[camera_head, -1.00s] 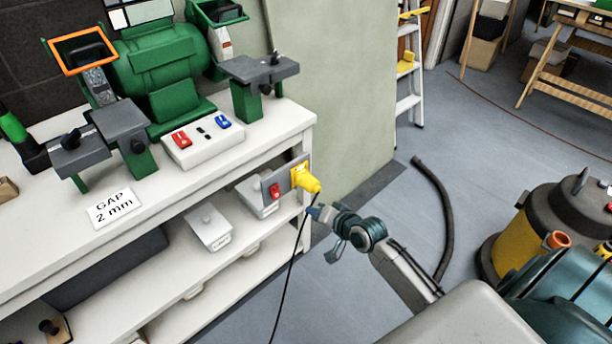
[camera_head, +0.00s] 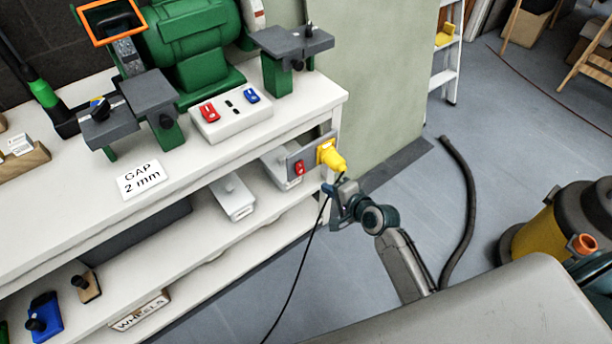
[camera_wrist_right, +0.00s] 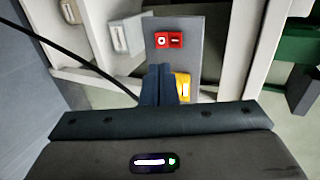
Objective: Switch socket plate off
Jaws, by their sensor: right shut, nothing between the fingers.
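The socket plate (camera_head: 312,152) is a grey panel on the bench's front edge, carrying a red rocker switch (camera_head: 299,168) and a yellow plug (camera_head: 331,156) with a black cable. In the right wrist view the plate (camera_wrist_right: 190,60) stands ahead, with the red switch (camera_wrist_right: 168,40) marked by a ring and a bar. The plug (camera_wrist_right: 183,86) is partly hidden behind my fingers there. My right gripper (camera_head: 328,189) has its fingers shut and empty, just below and right of the switch, close to the plug and cable. In the wrist view its blue fingertips (camera_wrist_right: 159,72) lie below the switch, apparently apart from it.
The white bench (camera_head: 225,165) holds a green grinder (camera_head: 195,40) and a control box (camera_head: 230,118) with red and blue switches. A black cable (camera_head: 297,262) hangs beside my right gripper. A yellow-black vacuum (camera_head: 545,235) and its hose (camera_head: 468,210) stand right. Grey floor is open between.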

